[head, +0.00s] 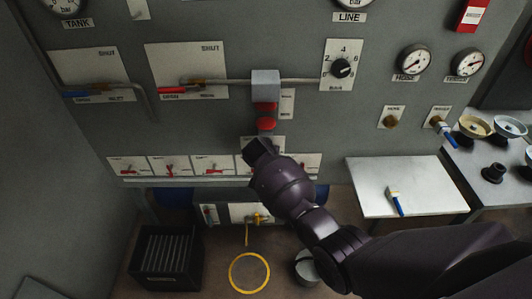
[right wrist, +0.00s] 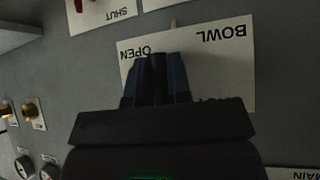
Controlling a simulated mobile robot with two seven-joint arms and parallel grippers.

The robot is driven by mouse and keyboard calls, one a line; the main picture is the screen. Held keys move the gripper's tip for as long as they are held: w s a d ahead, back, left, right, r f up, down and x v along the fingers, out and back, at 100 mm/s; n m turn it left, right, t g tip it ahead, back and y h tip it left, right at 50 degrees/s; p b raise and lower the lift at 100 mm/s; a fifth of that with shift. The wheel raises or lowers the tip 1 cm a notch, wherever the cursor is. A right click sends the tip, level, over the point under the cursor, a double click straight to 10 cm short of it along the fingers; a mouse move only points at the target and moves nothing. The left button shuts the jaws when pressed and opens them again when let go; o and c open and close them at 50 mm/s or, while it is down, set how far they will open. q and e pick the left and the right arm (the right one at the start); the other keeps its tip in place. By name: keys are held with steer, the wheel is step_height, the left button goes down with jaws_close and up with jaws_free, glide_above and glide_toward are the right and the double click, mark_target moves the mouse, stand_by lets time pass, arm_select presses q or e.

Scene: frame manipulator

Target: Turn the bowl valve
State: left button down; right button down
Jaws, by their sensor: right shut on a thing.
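The bowl valve's white plate (right wrist: 215,60), marked BOWL and OPEN, is on the grey panel and appears upside down in the right wrist view. My right gripper (right wrist: 156,62) is in front of this plate, its dark fingers close together over its middle, shut on the valve's handle. The handle itself is hidden by the fingers. In the head view my right gripper (head: 257,150) reaches up to the panel below two red knobs and covers most of the plate there. My left gripper is in neither view.
Other valve plates sit beside the gripper, such as one with a red handle (head: 213,166). A grey pipe (head: 233,82) and box (head: 265,83) are above. A white table (head: 430,187) stands right; a black crate (head: 165,258) and yellow ring (head: 249,272) are on the floor.

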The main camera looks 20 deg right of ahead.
steer(key=c, duration=1.4)
jaws_free()
steer(key=shift+o, duration=0.2)
steer(key=shift+s, duration=0.1)
steer(key=v, duration=1)
steer(key=shift+s+a+r, duration=0.15)
steer(key=shift+s+r, duration=0.05)
steer(key=shift+r, duration=0.1)
